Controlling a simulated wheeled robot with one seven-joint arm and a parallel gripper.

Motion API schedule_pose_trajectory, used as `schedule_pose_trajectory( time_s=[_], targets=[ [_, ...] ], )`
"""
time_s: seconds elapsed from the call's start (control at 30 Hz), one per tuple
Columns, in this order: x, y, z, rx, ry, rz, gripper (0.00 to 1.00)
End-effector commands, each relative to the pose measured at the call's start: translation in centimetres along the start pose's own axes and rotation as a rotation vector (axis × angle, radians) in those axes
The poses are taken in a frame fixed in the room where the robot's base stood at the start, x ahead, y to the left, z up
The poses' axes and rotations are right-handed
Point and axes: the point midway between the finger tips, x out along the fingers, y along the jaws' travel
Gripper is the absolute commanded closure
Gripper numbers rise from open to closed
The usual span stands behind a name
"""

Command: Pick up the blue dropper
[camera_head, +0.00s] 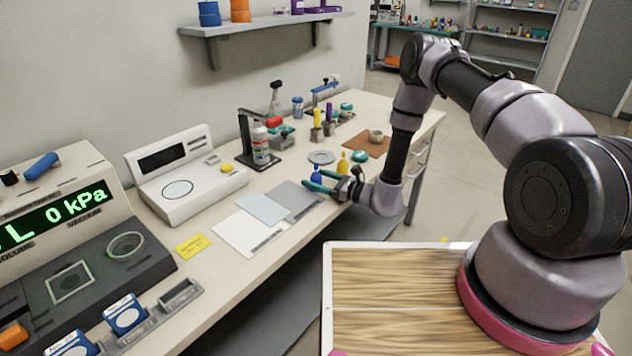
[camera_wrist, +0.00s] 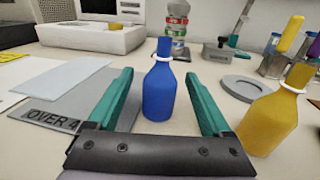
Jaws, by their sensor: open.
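The blue dropper (camera_wrist: 160,92) is a small blue bottle with a white ring at its neck. It stands upright on the bench, and its top also shows in the head view (camera_head: 316,172). My gripper (camera_wrist: 160,85) is open with green fingers, one on each side of the blue dropper in the wrist view. There is a gap between the dropper and each finger, and nothing is held. In the head view my gripper (camera_head: 318,181) is low over the bench, partly covering the dropper.
A yellow dropper (camera_wrist: 270,115) stands close to the right of my gripper. A grey round dish (camera_wrist: 245,88) lies behind it. Flat grey and pale cards (camera_head: 262,208) lie to the left. A stand with a bottle (camera_head: 261,147) and a white instrument (camera_head: 185,180) stand further left.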

Motion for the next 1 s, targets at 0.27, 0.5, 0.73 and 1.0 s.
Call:
schedule_pose_trajectory(
  time_s=[0.27,0.5,0.73,1.0],
  targets=[
    [2.9,0.0,0.0,-0.001,0.0,0.001,0.17],
    [3.0,0.0,0.0,0.0,0.0,0.001,0.32],
    [2.9,0.0,0.0,0.0,0.0,0.001,1.0],
    [2.9,0.0,0.0,0.0,0.0,0.001,1.0]
  ],
)
